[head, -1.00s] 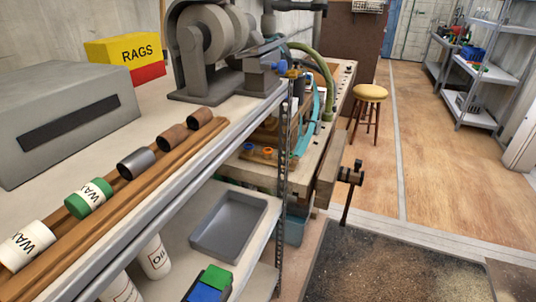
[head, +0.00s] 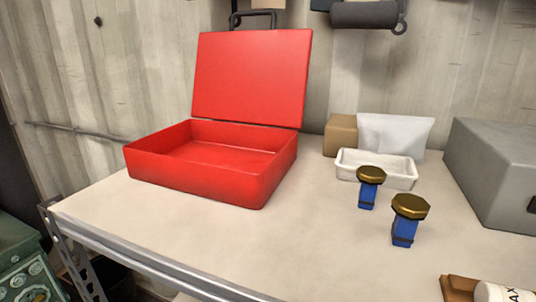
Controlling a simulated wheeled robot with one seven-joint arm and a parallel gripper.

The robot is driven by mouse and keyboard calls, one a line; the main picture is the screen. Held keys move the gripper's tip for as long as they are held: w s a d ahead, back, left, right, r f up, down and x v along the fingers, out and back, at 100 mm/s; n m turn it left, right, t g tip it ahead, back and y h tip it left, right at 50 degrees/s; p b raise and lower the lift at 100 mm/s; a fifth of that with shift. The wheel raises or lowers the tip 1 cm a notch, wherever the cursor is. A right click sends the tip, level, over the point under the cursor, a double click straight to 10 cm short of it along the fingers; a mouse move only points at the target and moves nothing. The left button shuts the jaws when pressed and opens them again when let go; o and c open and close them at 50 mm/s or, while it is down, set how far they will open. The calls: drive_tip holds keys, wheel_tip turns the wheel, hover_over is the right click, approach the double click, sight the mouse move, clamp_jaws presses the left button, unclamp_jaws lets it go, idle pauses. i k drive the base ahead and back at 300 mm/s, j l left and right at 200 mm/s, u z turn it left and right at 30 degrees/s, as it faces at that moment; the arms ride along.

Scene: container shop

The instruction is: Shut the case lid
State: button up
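A red case (head: 205,180) stands on a pale worktop, left of the middle in the head view. Its lid (head: 250,78) is raised and leans slightly back above the rear edge of the base. The open base shows a bare red inside. A dark handle (head: 253,17) shows at the top of the lid. My gripper is not in view.
The worktop (head: 335,255) is clear in front of the case. Two blue items with brass tops (head: 410,207) stand to the right. Behind them are a white tray (head: 405,180), a white bag (head: 397,133) and a grey box (head: 500,165). A corrugated wall stands behind.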

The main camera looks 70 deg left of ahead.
sight(260, 77)
drive_tip(key=u, duration=1.9)
